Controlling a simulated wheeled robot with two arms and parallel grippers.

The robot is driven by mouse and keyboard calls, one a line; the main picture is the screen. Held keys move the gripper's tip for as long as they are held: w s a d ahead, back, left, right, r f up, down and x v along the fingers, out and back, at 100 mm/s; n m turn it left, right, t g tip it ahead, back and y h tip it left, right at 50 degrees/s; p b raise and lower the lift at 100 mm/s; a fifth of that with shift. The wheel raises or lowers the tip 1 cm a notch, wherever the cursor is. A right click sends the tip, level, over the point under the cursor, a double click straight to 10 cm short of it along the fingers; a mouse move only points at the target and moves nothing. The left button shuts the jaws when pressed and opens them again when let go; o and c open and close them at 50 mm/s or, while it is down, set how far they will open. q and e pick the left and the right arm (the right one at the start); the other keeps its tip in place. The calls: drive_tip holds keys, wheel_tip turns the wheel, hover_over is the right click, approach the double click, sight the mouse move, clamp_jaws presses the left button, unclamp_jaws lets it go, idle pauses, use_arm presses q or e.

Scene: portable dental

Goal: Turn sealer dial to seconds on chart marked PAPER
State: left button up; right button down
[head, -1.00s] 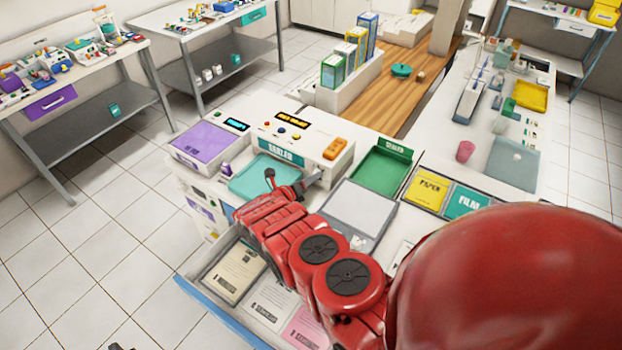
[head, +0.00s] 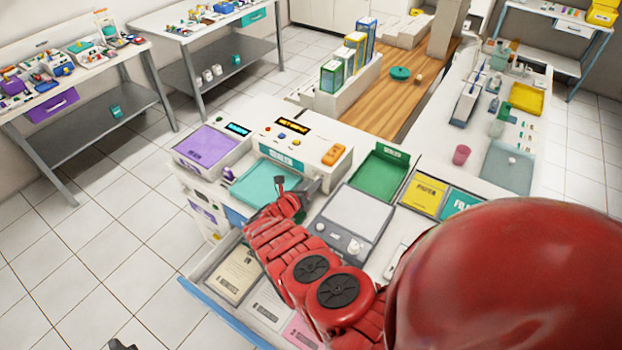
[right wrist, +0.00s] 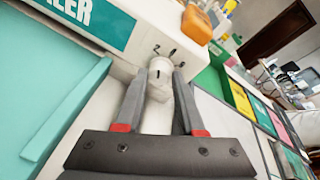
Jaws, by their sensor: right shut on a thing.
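The white sealer (head: 312,150) stands on the counter, with a lit display, coloured buttons and an orange part on top. Its white dial (right wrist: 160,74) shows in the right wrist view on the front face, with a short dark mark and small numerals above it; a 2 reads at the left. My right gripper (right wrist: 160,85) is shut on the dial, one finger at each side. In the head view my right gripper (head: 298,187) is at the sealer's front and the dial is hidden. Cards (head: 233,272) lie in the open drawer; their small text is unreadable. A dark tip (head: 122,347) at the bottom edge may be my left gripper.
A teal tray (head: 262,180) lies before the sealer. A grey scale (head: 355,215), a green tray (head: 380,172), a yellow bin marked PAPER (head: 425,193) and a teal bin (head: 464,205) stand to the right. The open drawer (head: 225,315) juts out in front.

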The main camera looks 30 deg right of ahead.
drive_tip(key=shift+m+t+p, duration=0.35)
drive_tip(key=shift+m+t, duration=0.05)
drive_tip(key=shift+m, duration=0.3)
drive_tip(key=shift+s+m+t, duration=0.15)
drive_tip(key=shift+m+t, duration=0.15)
drive_tip(key=shift+m, duration=0.3)
drive_tip(key=shift+f+m+t+b, duration=0.25)
drive_tip(key=shift+m+t+b, duration=0.15)
drive_tip(key=shift+m+b, duration=0.45)
drive_tip(key=shift+f+m, duration=0.1)
drive_tip(key=shift+m, duration=0.45)
drive_tip(key=m+b, duration=0.1)
drive_tip(key=b, duration=0.2)
drive_tip(key=m+t+b, duration=0.1)
drive_tip(key=m+b, duration=0.1)
drive_tip(key=b, duration=0.1)
drive_tip(key=shift+s+f+m+t, duration=0.1)
drive_tip(key=shift+f+m+t, duration=0.05)
drive_tip(key=shift+m+t, duration=0.15)
drive_tip(key=shift+r+m+b, duration=0.3)
drive_tip(key=shift+m+b, duration=0.4)
drive_tip(key=shift+b, duration=0.35)
drive_tip(key=shift+d, duration=0.1)
